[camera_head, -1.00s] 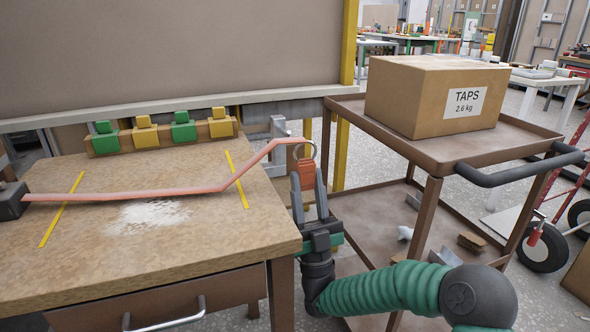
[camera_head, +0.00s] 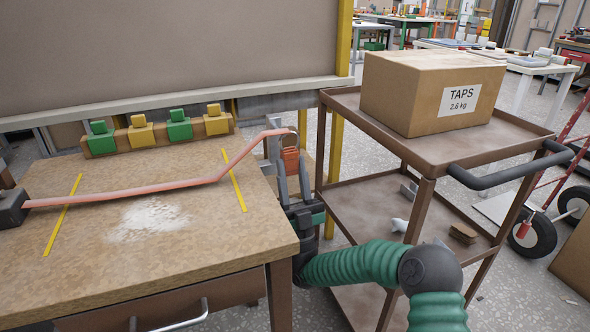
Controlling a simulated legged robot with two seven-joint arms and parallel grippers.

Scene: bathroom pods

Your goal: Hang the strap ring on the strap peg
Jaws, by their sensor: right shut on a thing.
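A salmon-pink strap (camera_head: 140,189) runs from a black block (camera_head: 12,205) at the table's left edge, over the tabletop, then up to a ring at its right end. The strap ring (camera_head: 293,131) is a thin metal loop above an orange tab (camera_head: 290,160). My right gripper (camera_head: 290,164) is shut on the orange tab, with its fingers pointing up, just off the table's right edge. A grey metal bracket stands at the table's back right, close behind the ring; it may carry the strap peg, but my gripper partly hides it. My left gripper is out of view.
The wooden table (camera_head: 90,250) has yellow stripes and a white powdery patch. Green and yellow blocks (camera_head: 180,125) line its back edge. A brown cart (camera_head: 430,150) with a cardboard box (camera_head: 425,85) stands close to the right of my gripper.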

